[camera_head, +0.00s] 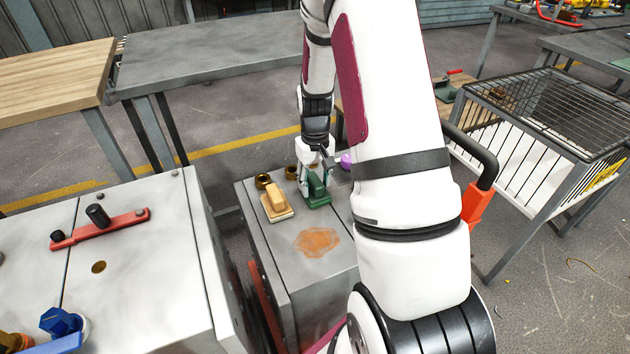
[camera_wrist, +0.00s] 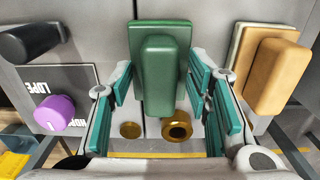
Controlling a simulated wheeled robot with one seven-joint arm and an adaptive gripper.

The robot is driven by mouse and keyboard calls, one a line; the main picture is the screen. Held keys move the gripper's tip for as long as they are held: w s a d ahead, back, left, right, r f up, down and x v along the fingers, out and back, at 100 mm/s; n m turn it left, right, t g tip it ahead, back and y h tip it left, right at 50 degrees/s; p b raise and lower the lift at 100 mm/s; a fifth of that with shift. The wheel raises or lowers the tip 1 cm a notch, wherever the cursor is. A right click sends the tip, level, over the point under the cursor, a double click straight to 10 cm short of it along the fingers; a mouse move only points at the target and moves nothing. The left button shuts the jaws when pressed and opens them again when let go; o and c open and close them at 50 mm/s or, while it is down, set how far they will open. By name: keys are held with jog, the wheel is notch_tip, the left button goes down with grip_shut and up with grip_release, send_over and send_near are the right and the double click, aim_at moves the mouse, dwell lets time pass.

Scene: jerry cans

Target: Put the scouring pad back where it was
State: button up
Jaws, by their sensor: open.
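A green pad with a raised green grip, which looks like the scouring pad (camera_head: 318,196), rests on top of the grey metal cabinet (camera_head: 290,255). In the wrist view the green pad (camera_wrist: 160,80) stands between the teal-lined fingers. My gripper (camera_head: 316,178) is open and reaches down over the pad; it also shows in the wrist view (camera_wrist: 161,88). The fingers sit on either side of the pad's grip, with gaps visible. A rusty orange stain (camera_head: 317,242) marks the cabinet top nearer the camera.
A tan block-handled pad (camera_head: 275,203) lies just left of the green pad; it shows in the wrist view (camera_wrist: 271,75). Brass fittings (camera_wrist: 176,125) and a purple knob (camera_wrist: 61,112) are close by. A larger machine top (camera_head: 130,270) stands left, a wire cage (camera_head: 545,115) right.

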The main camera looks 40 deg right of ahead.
aim_at(315, 180)
notch_tip(315, 180, up, 12)
jog(key=p, duration=0.3)
jog(key=s+a+r, duration=0.3)
jog(key=a+r, duration=0.3)
jog(key=r, duration=0.2)
jog(key=s+a+r+n, duration=0.1)
jog(key=s+a+r, duration=0.45)
jog(key=s, duration=0.25)
jog(key=s+a+r+n, duration=0.1)
jog(key=s+a+r, duration=0.3)
jog(key=s+a, duration=0.35)
jog(key=s+a+n+t, duration=0.1)
jog(key=s+a, duration=0.1)
jog(key=s, duration=0.8)
jog(key=shift+s+a+f, duration=0.2)
notch_tip(315, 180, up, 18)
jog(key=t+p, duration=0.3)
jog(key=p, duration=1.3)
jog(key=shift+r, duration=0.15)
